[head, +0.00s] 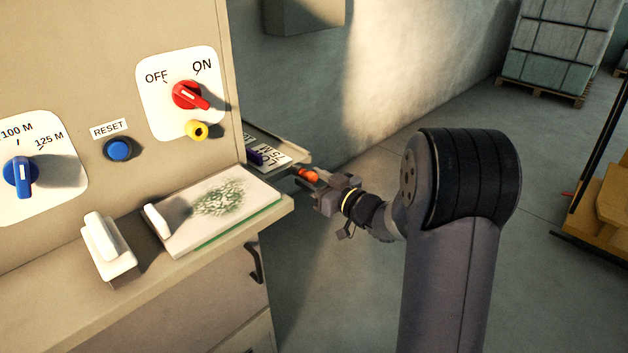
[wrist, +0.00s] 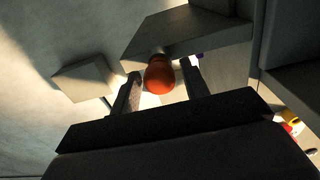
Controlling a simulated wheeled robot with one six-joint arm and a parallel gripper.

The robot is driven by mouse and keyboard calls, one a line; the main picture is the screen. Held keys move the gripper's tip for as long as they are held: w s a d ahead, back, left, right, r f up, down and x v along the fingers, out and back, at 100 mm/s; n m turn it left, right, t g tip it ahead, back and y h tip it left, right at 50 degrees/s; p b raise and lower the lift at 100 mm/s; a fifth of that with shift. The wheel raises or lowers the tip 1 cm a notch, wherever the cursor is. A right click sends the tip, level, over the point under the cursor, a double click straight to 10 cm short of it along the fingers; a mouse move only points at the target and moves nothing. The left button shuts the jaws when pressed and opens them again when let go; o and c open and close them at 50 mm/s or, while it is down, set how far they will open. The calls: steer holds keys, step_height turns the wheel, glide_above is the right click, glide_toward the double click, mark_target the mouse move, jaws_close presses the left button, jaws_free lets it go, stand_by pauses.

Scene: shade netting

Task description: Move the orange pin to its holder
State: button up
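The orange pin (head: 308,175) is at the right side of the cabinet, by the outer edge of a small side shelf (head: 298,160). It also shows in the wrist view (wrist: 158,76), with its rounded end toward the camera. My gripper (head: 302,181) reaches in from the right, with its fingers on either side of the pin. In the wrist view, a narrow gap shows between the pin and each finger, so the gripper looks open around it. The pin's far end is hidden. I cannot make out which part is its holder.
A purple item (head: 256,157) and white lettered labels (head: 273,152) are on the side shelf. The cabinet has a red switch (head: 188,95), a blue knob (head: 20,171) and a blue button (head: 118,149). A board (head: 172,235) lies on its ledge.

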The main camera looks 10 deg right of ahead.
steer(key=shift+o, duration=1)
steer(key=v, duration=1)
steer(key=shift+s+d, duration=0.2)
steer(key=shift+s, duration=0.15)
steer(key=x, duration=1.1)
steer(key=shift+s+d, duration=0.25)
steer(key=shift+s, duration=0.05)
